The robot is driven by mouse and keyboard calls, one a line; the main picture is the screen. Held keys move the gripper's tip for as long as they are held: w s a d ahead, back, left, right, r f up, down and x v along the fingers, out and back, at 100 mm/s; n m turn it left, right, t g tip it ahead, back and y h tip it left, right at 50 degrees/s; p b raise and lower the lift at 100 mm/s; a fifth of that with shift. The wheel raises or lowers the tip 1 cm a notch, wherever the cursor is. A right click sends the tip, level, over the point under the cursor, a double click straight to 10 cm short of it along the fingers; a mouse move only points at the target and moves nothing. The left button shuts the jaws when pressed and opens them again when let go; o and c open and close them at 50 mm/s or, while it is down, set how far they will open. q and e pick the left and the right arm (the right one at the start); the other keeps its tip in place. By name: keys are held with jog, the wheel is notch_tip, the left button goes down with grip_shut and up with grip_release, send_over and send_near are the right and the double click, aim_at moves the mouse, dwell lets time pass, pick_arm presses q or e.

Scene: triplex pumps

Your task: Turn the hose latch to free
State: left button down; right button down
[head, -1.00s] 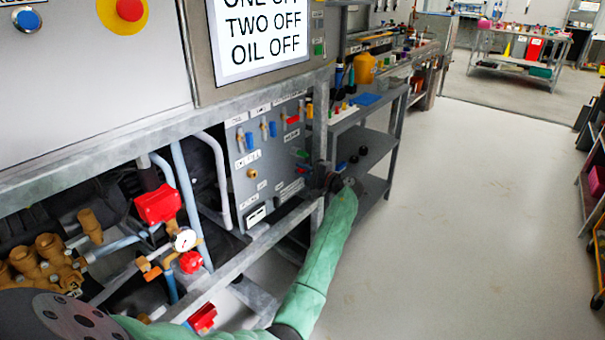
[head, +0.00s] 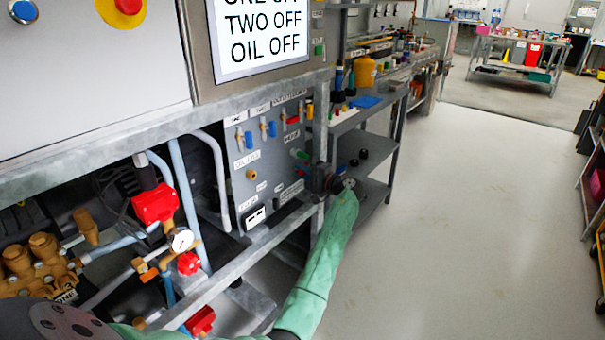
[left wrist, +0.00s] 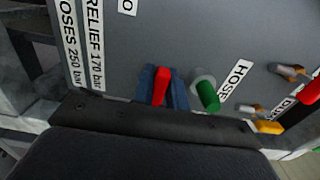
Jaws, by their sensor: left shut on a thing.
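The grey panel (head: 236,178) with labels and small coloured levers stands under the bench frame. My left gripper (head: 315,174) is at the panel's lower right edge in the head view; its arm has a green sleeve. In the left wrist view the blue fingers of my left gripper (left wrist: 162,84) are shut on a red latch lever (left wrist: 161,86), one finger on each side. A green round fitting (left wrist: 206,94) sticks out just right of the fingers, beside a HOSE label (left wrist: 235,82). The latch's base is hidden by the gripper. My right gripper is out of view.
Left of the panel are pipes, brass pump parts (head: 40,262), a gauge (head: 181,241) and red valves (head: 155,205). A frame rail (head: 255,247) runs below the panel. A shelf unit (head: 372,190) stands right behind the gripper. The floor (head: 470,220) to the right is clear.

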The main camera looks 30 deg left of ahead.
pick_arm(q)
jog(key=shift+f, duration=0.15)
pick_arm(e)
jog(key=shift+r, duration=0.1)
pick_arm(q)
jog(key=c, duration=1.4)
grip_release()
jog(key=shift+c, duration=0.2)
